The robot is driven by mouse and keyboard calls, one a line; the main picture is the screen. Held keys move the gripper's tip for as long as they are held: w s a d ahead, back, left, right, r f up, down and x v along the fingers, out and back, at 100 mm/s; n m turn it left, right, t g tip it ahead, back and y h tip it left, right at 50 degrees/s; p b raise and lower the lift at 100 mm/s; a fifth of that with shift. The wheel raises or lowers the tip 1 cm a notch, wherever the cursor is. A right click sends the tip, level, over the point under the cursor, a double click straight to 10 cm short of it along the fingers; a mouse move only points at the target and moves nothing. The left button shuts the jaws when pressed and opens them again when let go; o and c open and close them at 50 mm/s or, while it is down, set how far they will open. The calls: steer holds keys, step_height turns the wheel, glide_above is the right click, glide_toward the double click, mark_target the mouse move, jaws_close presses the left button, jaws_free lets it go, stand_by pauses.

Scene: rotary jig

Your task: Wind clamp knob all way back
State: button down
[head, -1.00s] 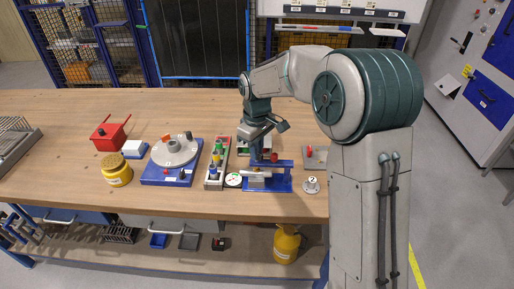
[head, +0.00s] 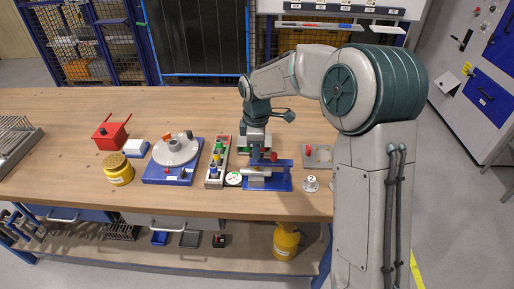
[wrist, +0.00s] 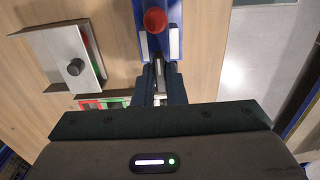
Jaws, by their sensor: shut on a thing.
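The blue clamp fixture (head: 266,184) stands near the front edge of the bench, right of its middle. A red round piece (head: 274,157) sits on its right part; it also shows at the top of the wrist view (wrist: 155,20). My gripper (head: 256,158) points down at the left part of the fixture. In the wrist view its dark fingers (wrist: 159,72) are closed around a small grey metal part, the clamp knob (wrist: 158,66), in line with the blue body. Most of the knob is hidden between the fingers.
A turntable on a blue base (head: 172,176) and a tray of coloured pegs (head: 213,178) stand to the left. A white dial (head: 233,180) lies close beside the fixture. A numbered grey knob (head: 311,184) and a plate with a red handle (head: 318,158) are on the right.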

stand_by(0.4)
steer(key=c, duration=1.5)
jaws_free()
steer(key=shift+r, duration=0.1)
step_height(320, 180, up, 14)
steer(key=shift+f+b, duration=0.1)
steer(key=shift+b, duration=0.25)
steer(key=s+d+f+m+t, duration=0.1)
steer(key=s+d+f+m, duration=0.1)
steer(key=s+d+m, duration=0.3)
steer(key=s+d+f+m+t, duration=0.1)
steer(key=s+d+m, duration=0.4)
steer(key=s, duration=0.7)
steer(key=s+d+f+m+t, duration=0.1)
steer(key=s+d+f+m, duration=0.2)
steer(key=s+d+m, duration=0.3)
steer(key=shift+s+m, duration=0.8)
steer(key=shift+s, duration=0.55)
